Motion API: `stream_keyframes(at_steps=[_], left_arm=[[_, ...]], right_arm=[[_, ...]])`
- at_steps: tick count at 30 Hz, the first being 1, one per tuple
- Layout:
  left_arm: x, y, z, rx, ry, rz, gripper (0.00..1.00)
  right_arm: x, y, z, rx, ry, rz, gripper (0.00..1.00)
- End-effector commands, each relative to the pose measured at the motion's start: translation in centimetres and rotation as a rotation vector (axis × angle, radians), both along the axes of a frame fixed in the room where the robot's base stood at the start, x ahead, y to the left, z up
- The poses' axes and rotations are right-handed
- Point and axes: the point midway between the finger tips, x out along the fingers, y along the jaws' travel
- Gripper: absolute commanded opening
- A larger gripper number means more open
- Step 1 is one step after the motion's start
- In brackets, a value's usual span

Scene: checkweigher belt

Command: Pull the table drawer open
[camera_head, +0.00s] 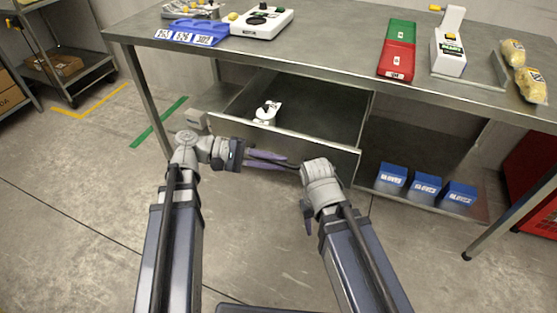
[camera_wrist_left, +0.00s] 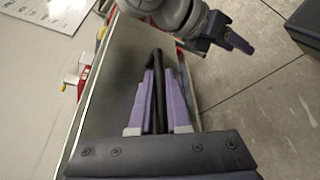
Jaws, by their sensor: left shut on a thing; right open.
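The grey metal drawer (camera_head: 300,110) under the table (camera_head: 300,42) stands pulled out, with its inside showing. Its front panel (camera_head: 230,127) faces me. My left gripper (camera_head: 274,160) is at the front panel. In the left wrist view, its purple fingers (camera_wrist_left: 158,100) are shut on the drawer's black handle (camera_wrist_left: 157,68). The handle is mostly hidden in the head view. My right gripper (camera_head: 307,215) is open, low in front of the drawer's right part, and also shows in the left wrist view (camera_wrist_left: 238,40). It appears to hold nothing.
A white item with dark markings (camera_head: 266,112) lies in the drawer. Several blue boxes (camera_head: 426,187) stand on the lower shelf at right. Red and green bins (camera_head: 397,60) and a white scale (camera_head: 262,20) stand on the tabletop. The floor before the drawer is clear.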

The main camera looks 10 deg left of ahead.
Motion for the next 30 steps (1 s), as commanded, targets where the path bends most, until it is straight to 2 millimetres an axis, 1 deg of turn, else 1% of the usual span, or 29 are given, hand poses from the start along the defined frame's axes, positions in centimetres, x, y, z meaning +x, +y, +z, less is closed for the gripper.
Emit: stream_keyframes(at_steps=[3, 4, 9, 12, 18, 21, 23, 30], left_arm=[[0.0, 0.0, 0.0, 0.001, 0.0, -0.002, 0.0], [0.0, 0.0, 0.0, 0.001, 0.0, -0.002, 0.16], [0.0, 0.0, 0.0, 0.0, 0.0, -0.001, 0.35], [0.0, 0.0, 0.0, 0.001, 0.0, -0.001, 0.45], [0.0, 0.0, 0.0, 0.0, 0.0, 0.0, 0.45], [0.1, 0.4, 0.2, 0.001, 0.0, 0.001, 0.45], [0.1, 1.2, 0.4, 0.001, 0.0, 0.003, 0.45], [-0.1, 5.0, 1.2, 0.001, -0.001, 0.003, 0.45]], right_arm=[[0.0, 0.0, 0.0, 0.0, 0.0, 0.0, 0.5], [0.0, 0.0, 0.0, 0.0, 0.0, 0.0, 0.5], [0.0, 0.0, 0.0, 0.0, 0.0, 0.0, 0.5], [0.0, 0.0, 0.0, 0.0, 0.0, 0.0, 0.5], [0.0, 0.0, 0.0, 0.0, 0.0, 0.0, 0.5], [0.0, 0.0, 0.2, 0.0, 0.0, 0.0, 0.5], [0.0, 0.0, 0.4, 0.0, 0.0, 0.0, 0.5], [0.0, 0.0, 1.2, 0.002, 0.001, -0.001, 0.5]])
